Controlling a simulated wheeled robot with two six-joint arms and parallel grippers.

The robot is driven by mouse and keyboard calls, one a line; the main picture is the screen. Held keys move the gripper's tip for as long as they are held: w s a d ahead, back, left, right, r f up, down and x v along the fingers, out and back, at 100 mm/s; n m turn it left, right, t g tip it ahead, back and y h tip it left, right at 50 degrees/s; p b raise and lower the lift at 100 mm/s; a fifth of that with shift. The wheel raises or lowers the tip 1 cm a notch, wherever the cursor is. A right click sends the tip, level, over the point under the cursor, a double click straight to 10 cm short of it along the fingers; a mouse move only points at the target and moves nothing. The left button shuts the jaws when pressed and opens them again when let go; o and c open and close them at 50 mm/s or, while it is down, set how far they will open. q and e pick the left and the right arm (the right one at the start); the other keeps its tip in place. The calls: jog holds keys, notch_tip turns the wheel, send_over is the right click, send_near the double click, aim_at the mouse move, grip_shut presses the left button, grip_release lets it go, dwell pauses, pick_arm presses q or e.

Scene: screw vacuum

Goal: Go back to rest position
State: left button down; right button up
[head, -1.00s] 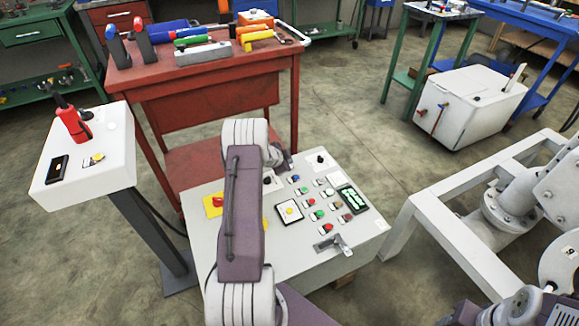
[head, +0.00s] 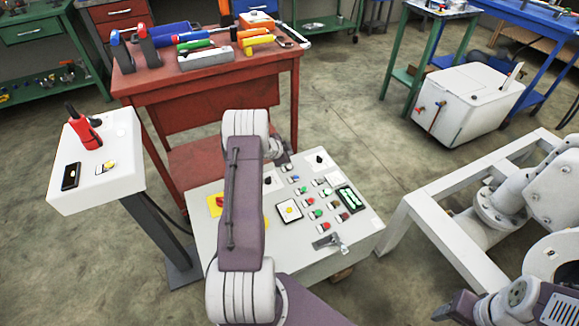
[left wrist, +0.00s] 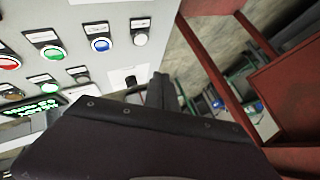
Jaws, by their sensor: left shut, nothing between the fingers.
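My left arm reaches forward over the grey control panel (head: 320,254) in the head view. My left gripper (head: 284,160) is small beyond the wrist, partly hidden by it, near the panel's far edge. It is shut and empty. In the left wrist view the dark gripper (left wrist: 163,92) points past the panel face (left wrist: 105,65) towards the red table. Contact with the panel cannot be made out. Part of my right arm shows at the lower right of the head view; its fingers do not show.
A red workbench (head: 205,85) with tools stands behind the panel. A white pedestal (head: 100,180) with a red handheld device (head: 85,130) stands at left. A white frame (head: 435,225) with a robot arm is at right. Open floor (head: 350,130) lies behind the panel.

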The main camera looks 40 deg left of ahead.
dwell(0.4)
pick_arm(q)
jog(key=w+d+r+m+t, duration=0.1)
jog(key=w+d+r+m, duration=0.1)
jog(key=w+d+r, duration=0.5)
jog(key=s+d+r+n+h, duration=0.1)
jog(key=s+d+r, duration=0.1)
jog(key=d+r, duration=0.6)
jog(key=s+d+r, duration=0.2)
jog(key=d+r, duration=0.3)
jog(key=d, duration=0.4)
jog(key=s+d+f+n+g, duration=0.2)
jog(key=s+f+n+g, duration=0.1)
jog(key=s, duration=0.7)
jog(key=s+d+f+n+g, duration=0.2)
jog(key=s+f+n+g, duration=0.15)
jog(key=s, duration=0.65)
jog(key=s+d+f+n+g, duration=0.2)
jog(key=s+f, duration=0.2)
jog(key=s, duration=0.6)
notch_tip(320, 180, up, 28)
jog(key=p, duration=2.7)
jog(key=shift+s+d, duration=0.2)
jog(key=shift+s, duration=0.15)
